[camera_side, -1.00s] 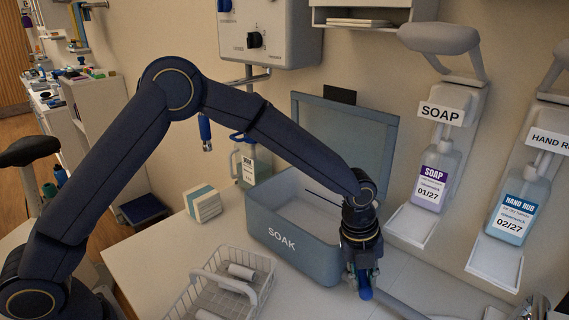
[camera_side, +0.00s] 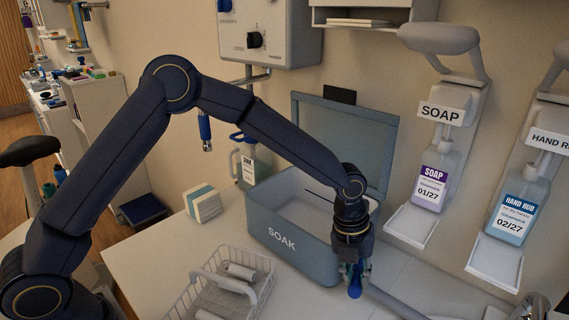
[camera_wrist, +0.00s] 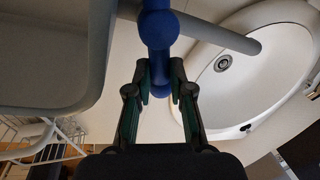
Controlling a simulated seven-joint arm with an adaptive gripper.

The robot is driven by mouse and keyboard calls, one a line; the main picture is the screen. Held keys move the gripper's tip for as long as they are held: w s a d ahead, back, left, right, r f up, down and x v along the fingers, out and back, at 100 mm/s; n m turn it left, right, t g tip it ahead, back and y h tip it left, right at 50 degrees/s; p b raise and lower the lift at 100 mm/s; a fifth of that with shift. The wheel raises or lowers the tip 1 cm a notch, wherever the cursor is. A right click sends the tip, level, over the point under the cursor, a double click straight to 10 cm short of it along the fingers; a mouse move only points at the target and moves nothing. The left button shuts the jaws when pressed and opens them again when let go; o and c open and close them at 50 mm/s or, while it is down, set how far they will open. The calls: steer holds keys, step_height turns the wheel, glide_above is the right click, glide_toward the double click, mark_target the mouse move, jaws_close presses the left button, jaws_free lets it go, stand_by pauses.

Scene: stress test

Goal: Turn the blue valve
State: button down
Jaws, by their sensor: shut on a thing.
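The blue valve (camera_wrist: 158,32) has a lever-like handle with a rounded end, and it sits at a grey pipe in the wrist view. My gripper (camera_wrist: 160,76) has its two fingers on either side of the rounded end and is shut on it. In the side view the valve's blue end (camera_side: 355,290) shows just below my gripper (camera_side: 354,272), in front of the soak tub's right corner. The fingers hide part of the valve there.
The grey soak tub (camera_side: 262,238) with its lid raised stands behind and left of my gripper. A white wire basket (camera_side: 262,292) is at the front left. In the wrist view, a white basin (camera_wrist: 285,62) lies right of the valve under the grey spout (camera_wrist: 222,36).

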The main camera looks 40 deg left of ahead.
steer(key=c, duration=1)
jaws_free()
steer(key=shift+c, duration=0.2)
steer(key=shift+r, duration=0.1)
step_height(320, 180, up, 12)
steer(key=a, duration=0.2)
steer(key=shift+s, duration=0.45)
steer(key=shift+a+f, duration=0.1)
steer(key=shift+f, duration=0.1)
